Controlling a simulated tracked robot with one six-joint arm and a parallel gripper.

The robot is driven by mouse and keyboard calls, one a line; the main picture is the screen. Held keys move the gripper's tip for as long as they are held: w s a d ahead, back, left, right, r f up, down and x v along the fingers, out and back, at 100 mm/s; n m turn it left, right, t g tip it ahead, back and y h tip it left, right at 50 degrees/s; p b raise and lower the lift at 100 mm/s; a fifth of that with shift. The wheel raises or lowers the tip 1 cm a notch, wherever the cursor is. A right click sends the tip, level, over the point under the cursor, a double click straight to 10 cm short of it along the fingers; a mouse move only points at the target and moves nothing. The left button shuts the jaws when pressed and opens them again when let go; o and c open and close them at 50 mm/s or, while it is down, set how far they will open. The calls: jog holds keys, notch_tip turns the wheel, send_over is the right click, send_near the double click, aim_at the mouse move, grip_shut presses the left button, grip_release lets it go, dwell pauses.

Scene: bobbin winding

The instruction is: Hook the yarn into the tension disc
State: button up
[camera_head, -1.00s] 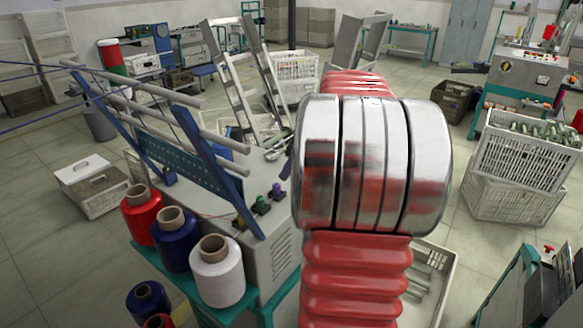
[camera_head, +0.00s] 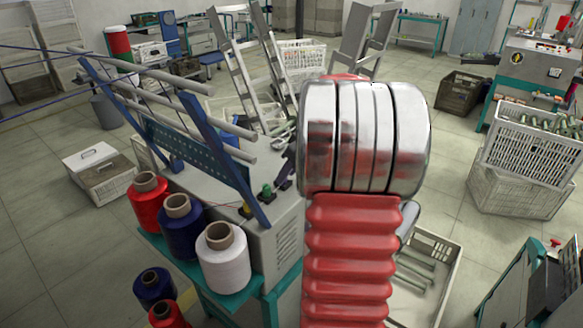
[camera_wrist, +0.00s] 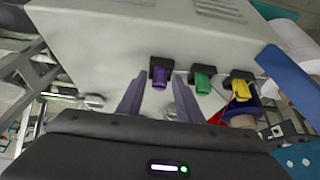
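In the wrist view, a purple tension disc (camera_wrist: 160,76), a green one (camera_wrist: 202,78) and a yellow one (camera_wrist: 239,88) sit in dark holders along the edge of the pale machine housing (camera_wrist: 130,35). My gripper (camera_wrist: 158,90) is open, its two grey-purple fingers apart and the purple disc lined up between their tips; I cannot tell if they touch it. A thin red yarn (camera_wrist: 229,104) runs by the yellow disc. I see no yarn between the fingers. In the head view the green disc (camera_head: 267,190) shows, and my arm hides most of my gripper.
Red (camera_head: 149,203), blue (camera_head: 182,228) and white (camera_head: 224,259) yarn cones stand on a teal shelf left of the machine. A blue frame with grey rods (camera_head: 215,135) rises beside the discs. A pale crate (camera_head: 440,245) stands to the right.

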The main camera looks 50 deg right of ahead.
jog(key=shift+w+f, duration=0.3)
jog(key=shift+f, duration=0.2)
grip_shut()
jog(key=shift+r, duration=2.3)
